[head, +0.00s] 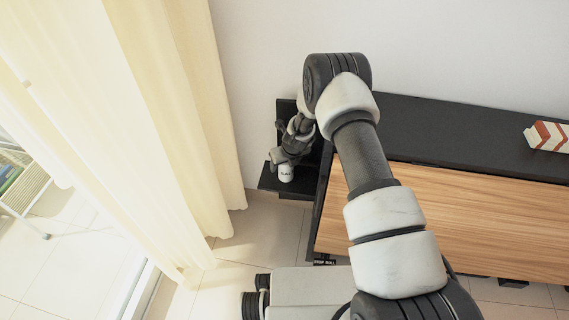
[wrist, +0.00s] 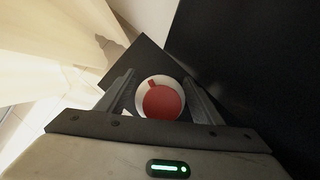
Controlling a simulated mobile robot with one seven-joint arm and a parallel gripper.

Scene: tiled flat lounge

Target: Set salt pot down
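The salt pot is a small round white pot, seen in the head view (head: 286,173) at the low end of my arm and from above in the wrist view (wrist: 139,101), where its top shows red with a small red tab. My gripper (wrist: 160,76) points down with one finger on each side of the pot, and the fingertips appear to close on its sides. The pot is over a small black shelf (head: 268,182). I cannot tell whether its base touches the shelf.
A long black-topped cabinet (head: 440,125) with a wood front stands right of the shelf. A red and white box (head: 546,136) lies on its far right. Cream curtains (head: 180,100) hang close to the shelf's left. A white wall (head: 250,60) is behind.

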